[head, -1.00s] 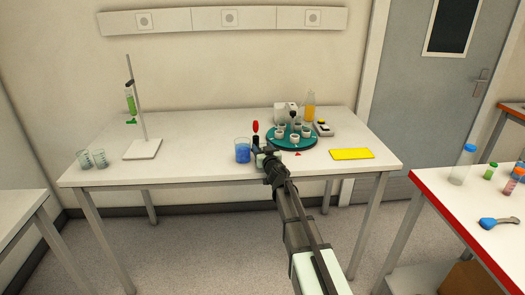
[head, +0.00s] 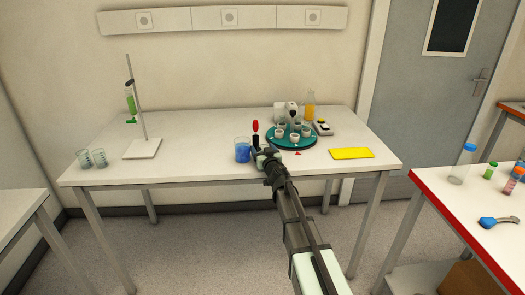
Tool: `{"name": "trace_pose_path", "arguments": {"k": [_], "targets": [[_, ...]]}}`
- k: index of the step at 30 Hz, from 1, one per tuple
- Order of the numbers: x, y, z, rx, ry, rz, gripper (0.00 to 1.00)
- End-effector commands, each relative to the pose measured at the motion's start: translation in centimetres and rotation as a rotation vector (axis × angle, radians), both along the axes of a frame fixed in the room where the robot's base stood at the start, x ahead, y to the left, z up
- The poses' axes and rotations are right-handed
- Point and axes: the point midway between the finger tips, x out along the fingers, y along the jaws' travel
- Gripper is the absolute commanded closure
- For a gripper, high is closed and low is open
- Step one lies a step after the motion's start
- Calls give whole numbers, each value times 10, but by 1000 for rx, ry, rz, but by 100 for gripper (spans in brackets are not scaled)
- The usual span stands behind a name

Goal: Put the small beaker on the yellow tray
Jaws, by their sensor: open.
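The yellow tray (head: 351,153) lies flat and bare at the right front of the white table. A beaker with blue liquid (head: 243,150) stands near the front edge, just left of my gripper. Two small clear beakers (head: 84,158) (head: 100,157) stand at the table's left end, far from my gripper. Several small white cups stand on a round teal carousel (head: 312,143). I cannot tell for sure which vessel is the small beaker. My gripper (head: 259,147) is open over the table's front part, between the blue beaker and the carousel; its fingertips are small and partly hidden.
A red-topped dark object (head: 255,127) stands right by my gripper. A stand (head: 141,148) holds a green-filled tube. Behind the carousel are a white device (head: 285,113), an orange-filled cylinder (head: 310,108) and a small grey device (head: 323,129). The table's middle left is clear.

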Motion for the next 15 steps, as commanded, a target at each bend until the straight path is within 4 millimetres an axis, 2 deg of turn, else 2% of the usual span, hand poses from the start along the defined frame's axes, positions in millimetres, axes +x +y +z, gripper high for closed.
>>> {"name": "trace_pose_path", "arguments": {"k": [9, 15], "targets": [[-1, 4, 0, -1, -2, 9, 18], [-17, 1, 0, -1, -2, 10, 18]]}}
